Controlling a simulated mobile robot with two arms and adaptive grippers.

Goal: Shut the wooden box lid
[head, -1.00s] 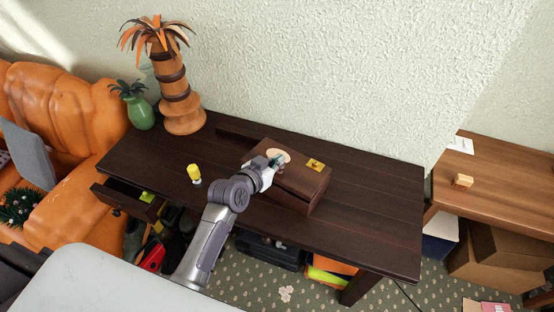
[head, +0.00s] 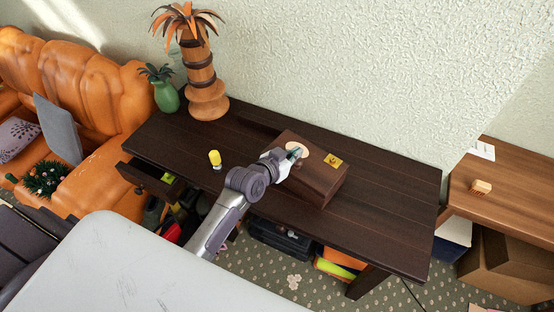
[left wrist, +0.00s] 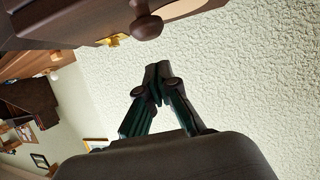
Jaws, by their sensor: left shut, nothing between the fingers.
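The dark brown wooden box (head: 322,193) stands on the dark table. Its lid (head: 317,168) has a pale round inlay and a yellow-gold plate (head: 334,160). The lid looks down on the box, with no clear gap visible at this size. My left gripper (head: 297,152) is shut and empty, at the lid's back left part by the pale inlay; I cannot tell whether it touches. In the left wrist view the closed fingertips (left wrist: 156,75) point at the wall, and the box's dark wood with a round knob (left wrist: 147,27) shows above them. My right gripper is not in view.
The dark table (head: 390,215) has free room right of the box. A small yellow-topped item (head: 215,159) stands left of my arm. A palm-shaped wooden ornament (head: 203,80) and green vase (head: 166,97) stand at the back left. An open drawer (head: 150,178) juts out at the left.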

